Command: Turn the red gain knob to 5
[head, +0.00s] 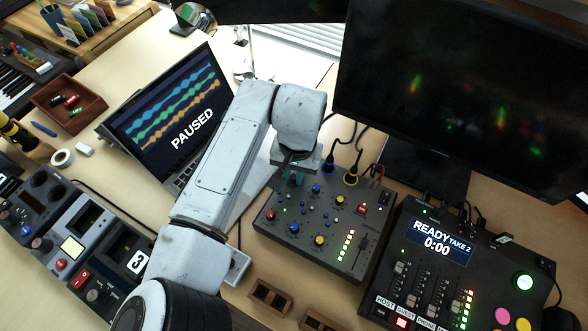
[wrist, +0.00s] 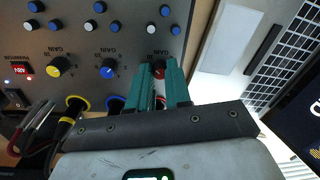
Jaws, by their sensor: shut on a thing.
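The red gain knob (wrist: 159,73) is on the grey mixer panel (wrist: 130,40), at the end of a row beside a blue gain knob (wrist: 108,68) and a yellow gain knob (wrist: 57,67). In the wrist view my gripper (wrist: 161,66) has its teal fingers on both sides of the red knob, shut on it. The fingers hide most of the knob, so its pointer and scale cannot be read. In the head view my gripper (head: 294,176) is at the back left corner of the mixer (head: 275,232), and the knob is mostly hidden there.
Black cables with yellow and blue plugs (wrist: 76,102) stand close to my gripper. A laptop (head: 180,110) reading PAUSED is at left, a large monitor (head: 460,90) behind at right. A fader console (head: 425,270) reading READY is at right. Small knobs crowd the mixer.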

